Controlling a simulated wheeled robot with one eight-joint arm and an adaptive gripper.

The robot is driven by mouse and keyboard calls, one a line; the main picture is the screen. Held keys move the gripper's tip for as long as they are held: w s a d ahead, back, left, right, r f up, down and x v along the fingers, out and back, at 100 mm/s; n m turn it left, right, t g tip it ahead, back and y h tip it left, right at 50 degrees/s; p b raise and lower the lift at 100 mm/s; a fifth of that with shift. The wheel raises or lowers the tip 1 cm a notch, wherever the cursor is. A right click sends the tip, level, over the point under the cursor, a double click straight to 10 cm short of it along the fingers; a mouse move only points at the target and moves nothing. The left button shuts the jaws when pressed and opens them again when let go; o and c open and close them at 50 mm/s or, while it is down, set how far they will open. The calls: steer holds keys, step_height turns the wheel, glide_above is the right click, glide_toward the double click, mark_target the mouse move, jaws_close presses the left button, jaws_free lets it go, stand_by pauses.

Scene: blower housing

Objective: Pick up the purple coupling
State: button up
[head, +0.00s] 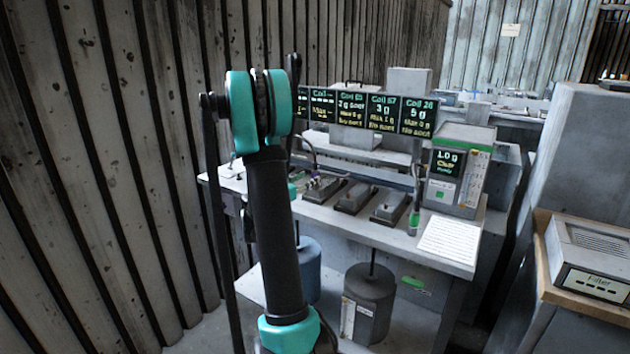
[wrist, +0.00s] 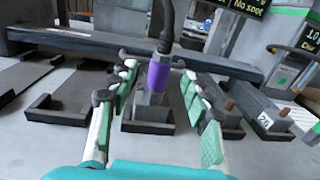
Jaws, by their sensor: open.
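The purple coupling (wrist: 158,76) shows in the wrist view, upright near the middle, with a black hose (wrist: 166,28) rising from its top and a grey block (wrist: 150,106) beneath it. My gripper (wrist: 157,88) is open, with one green-padded finger on each side of the coupling in the picture and gaps between. I cannot tell whether the fingertips are level with it in depth.
Screens (head: 366,110) stand behind. A dark bar (wrist: 85,40) crosses behind the coupling. A slatted wall (head: 100,180) is at left.

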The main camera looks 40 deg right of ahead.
mark_target(313, 177)
steer(key=x, duration=0.5)
steer(key=shift+f, duration=0.2)
steer(key=shift+c, duration=0.4)
jaws_close()
